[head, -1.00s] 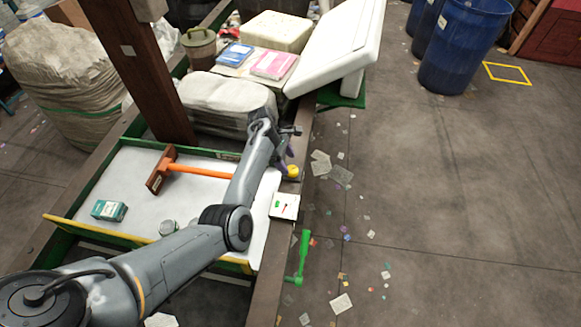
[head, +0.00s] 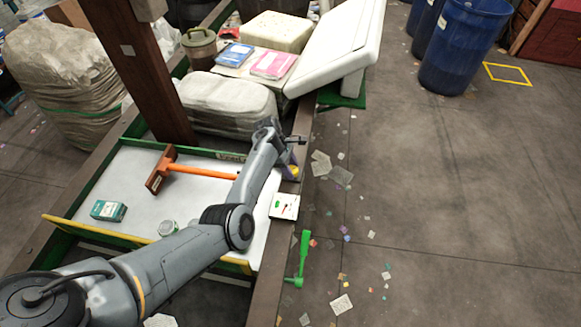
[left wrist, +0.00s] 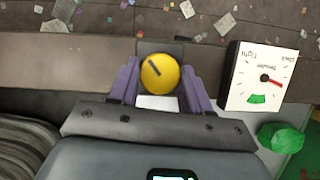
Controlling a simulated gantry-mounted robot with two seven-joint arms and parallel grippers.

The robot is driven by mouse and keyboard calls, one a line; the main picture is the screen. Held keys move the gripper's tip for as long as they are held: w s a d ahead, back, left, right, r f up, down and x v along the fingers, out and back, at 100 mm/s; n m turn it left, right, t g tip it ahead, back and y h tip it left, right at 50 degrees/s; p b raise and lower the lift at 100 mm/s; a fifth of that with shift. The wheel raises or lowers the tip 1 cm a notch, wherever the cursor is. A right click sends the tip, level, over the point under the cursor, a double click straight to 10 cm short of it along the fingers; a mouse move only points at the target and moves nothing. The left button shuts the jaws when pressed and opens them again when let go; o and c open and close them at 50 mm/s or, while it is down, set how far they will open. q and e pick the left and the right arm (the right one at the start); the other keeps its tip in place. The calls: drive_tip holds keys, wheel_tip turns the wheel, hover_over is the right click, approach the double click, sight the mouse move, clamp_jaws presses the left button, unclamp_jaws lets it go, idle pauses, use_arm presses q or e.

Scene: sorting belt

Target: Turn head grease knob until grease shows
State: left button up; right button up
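A round yellow knob (left wrist: 161,74) with a dark line on its face sits on the belt frame's edge. It also shows low behind my left gripper in the head view (head: 291,173). My left gripper (left wrist: 160,62) has its purple fingers on either side of the knob. Whether they touch it or leave thin gaps cannot be told. A white patch shows below the knob between the fingers. A white dial (left wrist: 260,76) stands beside the knob, its red needle off the green zone. I cannot make out any grease. My right gripper is not in view.
A green handle (head: 302,260) sticks out beside the frame. An orange-handled scraper (head: 200,171), a teal box (head: 108,210) and a can lie on the white belt (head: 135,185). Sacks and tubs stand behind. Scraps litter the floor at right.

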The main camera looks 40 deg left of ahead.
use_arm(q)
drive_tip(key=shift+c, duration=1)
drive_tip(key=shift+m, duration=0.4)
drive_tip(key=shift+w+m+g+b, duration=0.1)
drive_tip(key=shift+m+g+b, duration=0.35)
drive_tip(key=shift+m, duration=0.45)
drive_tip(key=shift+a+f+m+g+b, duration=0.1)
drive_tip(key=shift+m+g+b, duration=0.35)
drive_tip(key=shift+m, duration=0.55)
drive_tip(key=shift+w+m+g+b, duration=0.1)
drive_tip(key=shift+m+g+b, duration=0.4)
drive_tip(key=shift+m+b, duration=0.45)
drive_tip(key=shift+m, duration=0.25)
drive_tip(key=o, duration=1)
